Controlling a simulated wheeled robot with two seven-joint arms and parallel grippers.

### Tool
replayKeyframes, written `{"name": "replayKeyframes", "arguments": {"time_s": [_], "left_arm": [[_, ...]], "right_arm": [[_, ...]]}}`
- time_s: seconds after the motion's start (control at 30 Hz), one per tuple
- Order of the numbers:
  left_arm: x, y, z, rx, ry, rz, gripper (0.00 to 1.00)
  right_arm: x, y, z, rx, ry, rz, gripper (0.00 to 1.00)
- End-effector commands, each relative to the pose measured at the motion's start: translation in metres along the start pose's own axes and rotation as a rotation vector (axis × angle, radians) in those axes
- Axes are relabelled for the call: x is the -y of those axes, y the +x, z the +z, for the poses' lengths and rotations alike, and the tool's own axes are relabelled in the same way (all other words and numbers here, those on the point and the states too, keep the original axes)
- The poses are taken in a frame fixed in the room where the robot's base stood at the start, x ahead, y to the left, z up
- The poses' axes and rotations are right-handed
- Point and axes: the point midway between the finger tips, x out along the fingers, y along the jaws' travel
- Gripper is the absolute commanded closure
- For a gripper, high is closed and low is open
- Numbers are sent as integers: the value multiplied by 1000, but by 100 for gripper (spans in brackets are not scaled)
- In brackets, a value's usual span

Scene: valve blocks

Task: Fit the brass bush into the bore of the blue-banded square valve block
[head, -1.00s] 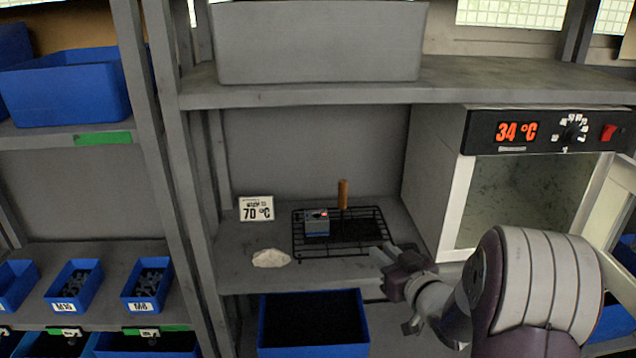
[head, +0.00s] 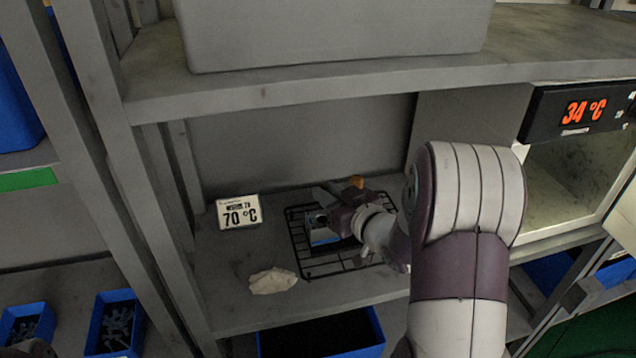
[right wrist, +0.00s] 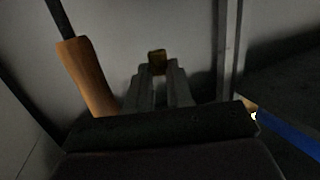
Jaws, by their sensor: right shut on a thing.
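The square valve block (head: 322,236) with its blue band stands on the black wire rack on the shelf in the head view. My right gripper (head: 326,198) is over the rack, close above the block, and covers part of it. In the right wrist view its two fingers are shut on the small brass bush (right wrist: 157,57), held at the fingertips. In the head view the bush is hidden or too small to make out. The block's bore cannot be seen clearly.
A wooden handle (right wrist: 86,75) stands close beside the right gripper; its top shows in the head view (head: 356,182). The wire rack (head: 300,255), a 70 °C sign (head: 239,212) and a pale cloth-like lump (head: 273,281) share the shelf.

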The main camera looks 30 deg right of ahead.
Motion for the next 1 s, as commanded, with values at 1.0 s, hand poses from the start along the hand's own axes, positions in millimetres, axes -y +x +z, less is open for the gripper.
{"name": "replayKeyframes", "arguments": {"time_s": [1.0], "left_arm": [[0,41,5,0,0,0,42]], "right_arm": [[0,6,52,1,1,7,100]]}}
